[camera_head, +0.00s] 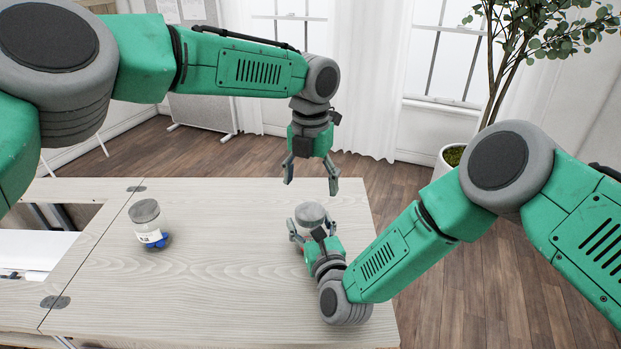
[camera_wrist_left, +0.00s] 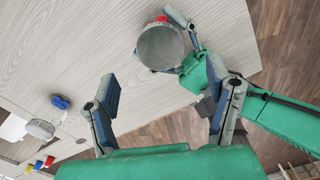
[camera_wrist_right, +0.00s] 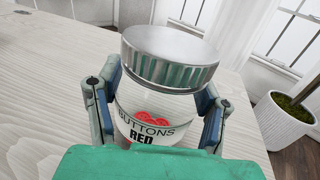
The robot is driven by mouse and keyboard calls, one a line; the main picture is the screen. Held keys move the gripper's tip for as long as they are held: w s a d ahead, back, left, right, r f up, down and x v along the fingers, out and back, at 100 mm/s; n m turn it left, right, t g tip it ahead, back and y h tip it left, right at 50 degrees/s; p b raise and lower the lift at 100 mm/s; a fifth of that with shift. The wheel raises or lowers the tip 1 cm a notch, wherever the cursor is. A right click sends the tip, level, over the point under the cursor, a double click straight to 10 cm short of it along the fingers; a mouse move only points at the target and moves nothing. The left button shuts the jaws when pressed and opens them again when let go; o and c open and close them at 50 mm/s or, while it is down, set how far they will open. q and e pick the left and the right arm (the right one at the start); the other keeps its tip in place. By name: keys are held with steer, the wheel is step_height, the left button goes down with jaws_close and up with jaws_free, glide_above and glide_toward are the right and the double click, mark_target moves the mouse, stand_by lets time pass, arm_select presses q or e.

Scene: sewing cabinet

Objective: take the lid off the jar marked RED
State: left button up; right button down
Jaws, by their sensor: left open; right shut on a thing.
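The jar marked RED (camera_wrist_right: 152,122) stands between the fingers of my right gripper (camera_wrist_right: 158,115), which is shut on its body. It is clear, with red buttons inside and the label "BUTTONS RED". Its grey metal lid (camera_wrist_right: 170,57) is on top; the lid also shows in the head view (camera_head: 310,213) and the left wrist view (camera_wrist_left: 160,46). My left gripper (camera_head: 311,186) is open and empty, pointing down above and behind the jar in the head view. In the left wrist view its fingers (camera_wrist_left: 165,105) are wide apart, with the lid beyond them.
A second lidded jar (camera_head: 148,222) with blue buttons stands on the left of the wooden tabletop (camera_head: 230,290). In the left wrist view, small red, yellow and blue pieces (camera_wrist_left: 38,163) lie at lower left. The tabletop between the two jars is clear. A potted plant (camera_head: 453,157) stands beyond.

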mark_target(311, 211)
arm_select(q)
step_height(311, 211, down, 7)
steer(key=shift+f, duration=0.2)
stand_by(0.3)
steer(key=c, duration=1.2)
steer(key=shift+c, duration=0.2)
